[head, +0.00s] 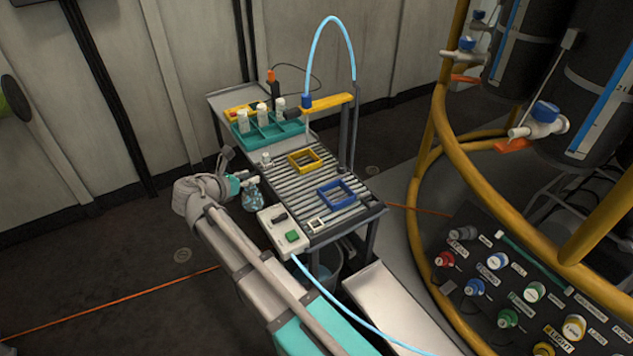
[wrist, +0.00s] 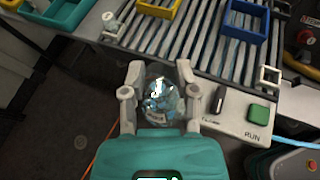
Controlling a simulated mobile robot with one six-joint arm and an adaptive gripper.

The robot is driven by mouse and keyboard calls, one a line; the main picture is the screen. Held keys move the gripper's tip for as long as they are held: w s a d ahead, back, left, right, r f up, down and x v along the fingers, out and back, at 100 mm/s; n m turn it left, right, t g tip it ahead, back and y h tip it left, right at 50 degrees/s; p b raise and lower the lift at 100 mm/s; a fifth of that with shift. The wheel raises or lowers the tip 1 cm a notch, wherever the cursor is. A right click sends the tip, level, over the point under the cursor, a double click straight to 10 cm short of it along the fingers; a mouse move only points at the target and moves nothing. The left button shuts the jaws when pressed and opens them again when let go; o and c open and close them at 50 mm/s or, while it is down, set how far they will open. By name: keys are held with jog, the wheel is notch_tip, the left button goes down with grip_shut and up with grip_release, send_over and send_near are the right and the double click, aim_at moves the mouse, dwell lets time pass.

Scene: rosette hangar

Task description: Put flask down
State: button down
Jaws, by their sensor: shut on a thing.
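My gripper (wrist: 160,76) is shut on a clear rounded flask with bluish pieces in it (wrist: 161,103). In the head view my gripper (head: 249,181) holds the flask (head: 252,199) just off the left edge of the roller table (head: 322,190). In the wrist view the flask lies between the two fingers, with the table edge just ahead and dark floor below. A yellow square frame (head: 305,160) and a blue square frame (head: 337,193) lie on the rollers. A small white square frame (head: 316,224) is at the near end.
A control box with a green button (head: 283,231) sits at the table's near left corner. A teal rack (head: 268,133) with white bottles stands at the far end, by a yellow arm (head: 328,102) with a blue hose. Bare rollers lie between the frames.

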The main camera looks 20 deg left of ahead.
jog(key=shift+w, duration=0.2)
jog(key=w+d, duration=0.9)
jog(key=w, duration=0.2)
jog(key=shift+d, duration=0.1)
dwell(0.3)
jog(key=w, duration=0.1)
jog(key=w+d+f+b, duration=0.1)
jog(key=w+d, duration=0.1)
jog(key=shift+d+f, duration=0.25)
jog(key=shift+f+b, duration=0.15)
jog(key=shift+b, duration=0.25)
jog(key=shift+c, duration=1.8)
grip_release()
